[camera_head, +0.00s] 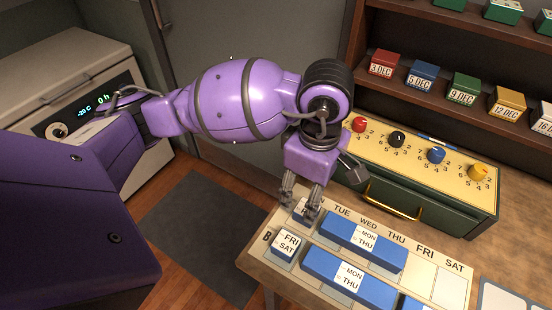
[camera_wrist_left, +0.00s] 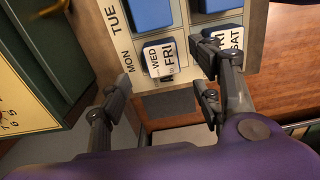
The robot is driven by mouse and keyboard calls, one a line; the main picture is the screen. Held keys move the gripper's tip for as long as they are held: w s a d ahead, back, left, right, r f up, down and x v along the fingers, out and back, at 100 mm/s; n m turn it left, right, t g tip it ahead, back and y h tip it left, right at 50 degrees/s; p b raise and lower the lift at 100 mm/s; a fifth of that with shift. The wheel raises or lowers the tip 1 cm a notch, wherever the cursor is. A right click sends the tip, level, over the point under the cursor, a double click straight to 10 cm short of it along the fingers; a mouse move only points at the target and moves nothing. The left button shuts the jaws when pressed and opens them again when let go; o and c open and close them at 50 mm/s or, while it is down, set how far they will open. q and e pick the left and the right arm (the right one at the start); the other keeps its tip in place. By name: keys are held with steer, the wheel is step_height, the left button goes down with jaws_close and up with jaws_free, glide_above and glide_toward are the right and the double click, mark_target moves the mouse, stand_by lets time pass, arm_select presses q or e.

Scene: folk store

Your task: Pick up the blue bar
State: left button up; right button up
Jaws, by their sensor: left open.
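My left gripper (camera_head: 299,206) is open, pointing down over the left end of the calendar board (camera_head: 452,289). A short blue block with a white label (camera_wrist_left: 160,58) lies between its spread fingers in the left wrist view (camera_wrist_left: 165,74); the label reads WED and FRI. In the head view the fingers partly hide this block. A second short blue block (camera_head: 285,245), labelled FRI and SAT, lies nearer the front. Two long blue bars labelled MON and THU, one farther back (camera_head: 340,230) and one nearer (camera_head: 320,264), lie on the board. Whether any finger touches a block cannot be told.
A green box with coloured knobs and a yellow handle (camera_head: 392,201) stands behind the board. Shelves (camera_head: 415,62) hold several coloured date blocks. A white oven-like unit (camera_head: 75,80) stands at the left. A dark mat (camera_head: 205,235) lies on the floor.

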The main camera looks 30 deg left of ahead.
mark_target(297, 214)
arm_select(q)
step_height(297, 214, down, 6)
steer(key=shift+s+d+r+p, duration=0.1)
steer(key=shift+s+d+p, duration=0.05)
steer(key=shift+p, duration=0.15)
steer(key=c, duration=1.2)
